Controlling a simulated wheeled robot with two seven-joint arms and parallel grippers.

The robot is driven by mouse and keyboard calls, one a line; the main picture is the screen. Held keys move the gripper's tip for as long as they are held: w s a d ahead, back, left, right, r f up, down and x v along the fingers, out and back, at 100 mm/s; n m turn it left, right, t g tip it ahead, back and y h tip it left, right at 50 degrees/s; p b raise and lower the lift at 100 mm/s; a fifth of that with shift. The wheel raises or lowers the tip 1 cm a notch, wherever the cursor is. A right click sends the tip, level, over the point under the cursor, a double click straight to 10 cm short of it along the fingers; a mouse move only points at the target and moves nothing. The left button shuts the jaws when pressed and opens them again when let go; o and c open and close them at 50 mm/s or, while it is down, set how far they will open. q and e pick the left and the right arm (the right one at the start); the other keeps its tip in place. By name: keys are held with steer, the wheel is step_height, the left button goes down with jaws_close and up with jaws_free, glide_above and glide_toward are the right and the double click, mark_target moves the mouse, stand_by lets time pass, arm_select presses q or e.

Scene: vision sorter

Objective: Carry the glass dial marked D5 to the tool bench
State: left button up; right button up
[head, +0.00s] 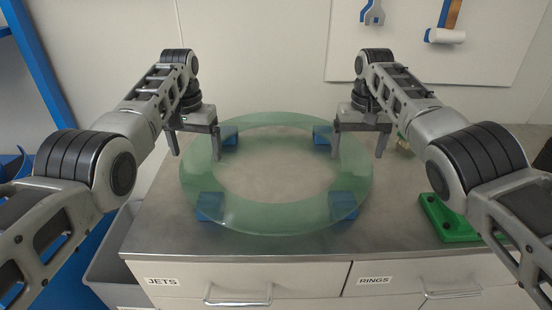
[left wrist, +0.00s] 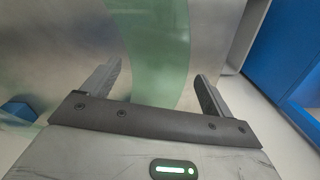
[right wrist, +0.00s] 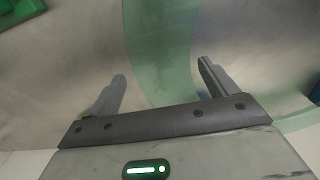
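A large pale green glass ring (head: 275,218) lies flat on blue blocks on a metal cabinet top (head: 160,238); no D5 mark is readable on it. My left gripper (head: 196,150) is open over the ring's left side. In the left wrist view the glass band (left wrist: 158,45) runs between its spread fingers (left wrist: 157,85). My right gripper (head: 358,150) is open over the ring's right side. In the right wrist view the band (right wrist: 160,50) passes between its fingers (right wrist: 163,80). Neither gripper is shut on the glass; I cannot tell how far above it the fingertips are.
Blue blocks (head: 210,206) stand under the ring. A green holder (head: 447,220) sits right of it. Drawers labelled JETS (head: 162,281) and RINGS (head: 374,280) face me. A wall board (head: 400,60) with tools hangs behind. A grey bin (head: 105,265) stands at the left.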

arm_select(q)
steer(key=shift+d+r, duration=0.1)
arm_select(e)
steer(key=shift+a, duration=0.1)
arm_select(q)
steer(key=shift+w+r, duration=0.1)
steer(key=shift+r, duration=0.3)
step_height(320, 180, up, 6)
steer(key=shift+r, duration=0.2)
arm_select(e)
steer(key=shift+r, duration=0.1)
step_height(320, 180, up, 7)
steer(key=shift+r, duration=0.15)
